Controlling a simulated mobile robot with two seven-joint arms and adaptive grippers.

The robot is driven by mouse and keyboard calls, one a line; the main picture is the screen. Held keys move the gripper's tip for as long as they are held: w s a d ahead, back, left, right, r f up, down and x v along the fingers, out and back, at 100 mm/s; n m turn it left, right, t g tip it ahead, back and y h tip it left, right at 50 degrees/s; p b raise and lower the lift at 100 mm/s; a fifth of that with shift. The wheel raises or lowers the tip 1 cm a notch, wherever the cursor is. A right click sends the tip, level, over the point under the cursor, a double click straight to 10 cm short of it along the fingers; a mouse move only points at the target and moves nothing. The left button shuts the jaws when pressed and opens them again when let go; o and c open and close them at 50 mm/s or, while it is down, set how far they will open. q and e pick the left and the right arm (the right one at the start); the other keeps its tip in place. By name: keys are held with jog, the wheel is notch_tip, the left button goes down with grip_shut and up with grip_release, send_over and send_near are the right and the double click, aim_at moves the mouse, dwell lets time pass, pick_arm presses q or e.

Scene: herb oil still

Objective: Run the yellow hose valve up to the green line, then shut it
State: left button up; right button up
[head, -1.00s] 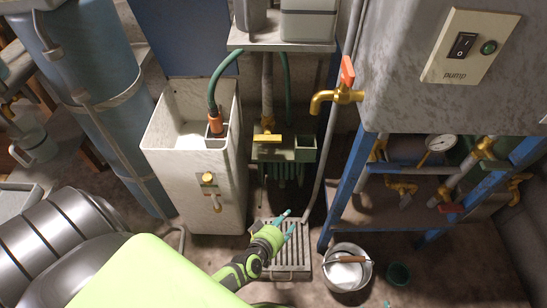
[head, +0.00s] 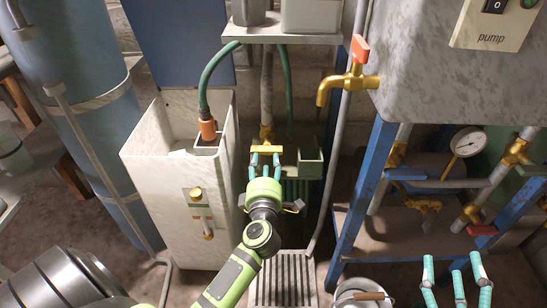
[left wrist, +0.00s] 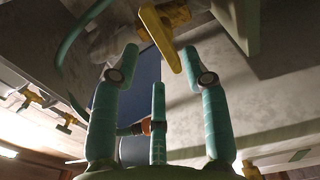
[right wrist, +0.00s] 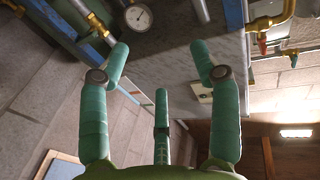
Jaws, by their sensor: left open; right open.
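The yellow hose valve handle (head: 266,149) lies crosswise on the pipe below the shelf. It also shows in the left wrist view (left wrist: 160,38), just beyond the fingertips. My left gripper (head: 264,164) is open just in front of the handle; contact is not clear. A green hose (head: 211,78) runs from the shelf to an orange end (head: 207,129) in the pale tank (head: 158,195). My right gripper (head: 456,280) is open and empty at lower right.
A brass tap with an orange handle (head: 361,48) juts out right of the valve. Blue frame legs (head: 361,190) and a pressure gauge (head: 468,142) stand to the right. A floor grate (head: 283,280) and a metal bucket (head: 360,291) are below.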

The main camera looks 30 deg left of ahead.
aim_at(266, 152)
pick_arm(q)
jog(key=b+x, duration=0.1)
jog(key=x, duration=0.2)
jog(key=shift+w+a, duration=0.1)
jog(key=shift+w, duration=0.2)
jog(key=shift+w+a, duration=0.2)
jog(key=shift+w, duration=0.1)
pick_arm(e)
notch_tip(266, 152, up, 7)
jog(key=s+a+n+t+y, duration=0.1)
jog(key=s+t+y, duration=0.1)
jog(key=t+y, duration=0.1)
jog(key=shift+s+a+t, duration=0.15)
jog(key=shift+a+t, duration=0.15)
pick_arm(q)
grip_shut()
